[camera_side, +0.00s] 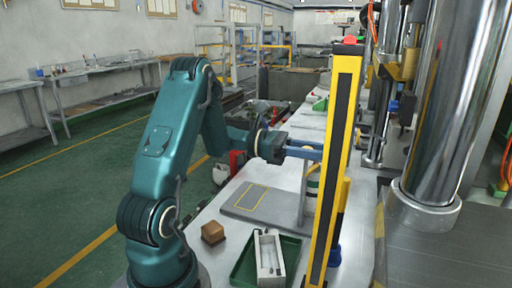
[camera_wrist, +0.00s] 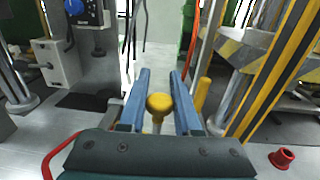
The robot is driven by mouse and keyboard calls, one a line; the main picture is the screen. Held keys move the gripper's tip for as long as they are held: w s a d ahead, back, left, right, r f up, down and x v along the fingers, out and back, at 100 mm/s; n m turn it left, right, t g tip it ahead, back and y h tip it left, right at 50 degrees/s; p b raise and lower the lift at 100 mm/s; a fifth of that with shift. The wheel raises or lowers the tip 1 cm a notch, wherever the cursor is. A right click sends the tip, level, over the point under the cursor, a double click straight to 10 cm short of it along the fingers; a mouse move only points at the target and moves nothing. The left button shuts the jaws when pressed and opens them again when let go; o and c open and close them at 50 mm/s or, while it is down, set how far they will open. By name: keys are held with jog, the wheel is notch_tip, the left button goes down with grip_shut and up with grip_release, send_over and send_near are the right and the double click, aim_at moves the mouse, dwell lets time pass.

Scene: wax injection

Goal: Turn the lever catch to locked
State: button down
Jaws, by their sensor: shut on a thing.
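The lever catch shows as a round yellow knob (camera_wrist: 159,102) on a pale stem in the wrist view. My gripper (camera_wrist: 160,76) has its two blue fingers on either side of this knob, shut on it. In the side view my gripper (camera_side: 318,154) reaches right, and its fingertips are partly hidden behind a yellow-and-black post. The knob cannot be made out clearly there. The lever's base and its angle to any locked mark are not clear in either view.
The yellow-and-black post (camera_side: 335,165) stands close by the fingers. A grey plate with a yellow outline (camera_side: 240,210), a brown block (camera_side: 212,232) and a green tray (camera_side: 240,266) holding a pale mould (camera_side: 268,254) are on the bench. A red knob (camera_wrist: 282,157) sits at right in the wrist view.

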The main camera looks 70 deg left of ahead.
jog(key=n+t+y, duration=0.2)
jog(key=y, duration=0.1)
jog(key=a+n+t+y, duration=0.1)
jog(key=y, duration=0.1)
jog(key=shift+w+n, duration=0.25)
jog(key=shift+n, duration=0.15)
jog(key=c, duration=0.7)
grip_release()
jog(key=shift+o, duration=0.2)
jog(key=shift+d+h, duration=0.1)
jog(key=shift+h, duration=0.2)
